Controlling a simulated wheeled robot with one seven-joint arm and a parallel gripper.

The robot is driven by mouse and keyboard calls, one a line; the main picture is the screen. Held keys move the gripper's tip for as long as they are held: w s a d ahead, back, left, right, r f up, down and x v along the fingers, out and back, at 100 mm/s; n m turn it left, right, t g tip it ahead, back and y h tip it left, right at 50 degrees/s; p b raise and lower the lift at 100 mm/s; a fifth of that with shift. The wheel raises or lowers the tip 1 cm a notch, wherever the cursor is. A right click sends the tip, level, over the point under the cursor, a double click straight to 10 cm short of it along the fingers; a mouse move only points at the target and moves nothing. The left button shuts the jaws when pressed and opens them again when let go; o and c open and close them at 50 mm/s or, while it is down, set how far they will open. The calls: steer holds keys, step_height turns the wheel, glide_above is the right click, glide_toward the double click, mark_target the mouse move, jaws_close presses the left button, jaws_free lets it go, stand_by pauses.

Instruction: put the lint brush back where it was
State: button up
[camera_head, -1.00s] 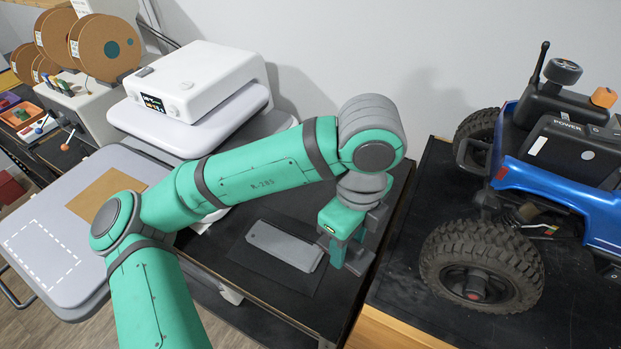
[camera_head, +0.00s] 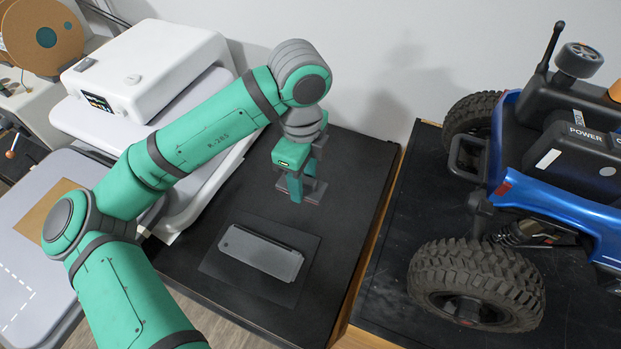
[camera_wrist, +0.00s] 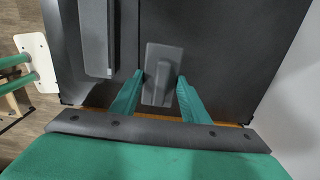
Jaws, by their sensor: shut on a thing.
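My gripper (camera_head: 304,192) is over the back part of the black table, beyond the flat grey bar. In the wrist view its two green fingers (camera_wrist: 161,80) are on either side of a small grey block with a raised ridge, which I take to be the lint brush (camera_wrist: 158,62). My gripper is shut on it. In the head view the brush (camera_head: 316,187) shows only partly as grey pieces around the fingertips. I cannot tell whether it touches the table top.
The flat grey bar (camera_head: 262,251) lies on a dark mat (camera_head: 222,268) nearer the front of the black table (camera_head: 350,190). A white machine (camera_head: 150,65) stands left, a blue crawler (camera_head: 560,170) right. The table top around the gripper looks clear.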

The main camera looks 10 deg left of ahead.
steer(key=w+f, duration=0.3)
steer(key=w+a+f, duration=0.1)
steer(key=w+f, duration=0.1)
steer(key=shift+w+f, duration=0.2)
steer(key=shift+f, duration=0.05)
steer(key=shift+w+d+f, duration=0.1)
steer(key=shift+w+f, duration=0.3)
steer(key=shift+f, duration=0.05)
steer(key=shift+w+f, duration=0.2)
steer(key=shift+f, duration=0.7)
steer(key=shift+w+f, duration=0.15)
steer(key=shift+f, duration=0.7)
steer(key=shift+f, duration=0.1)
steer(key=o, duration=1)
step_height(320, 180, up, 12)
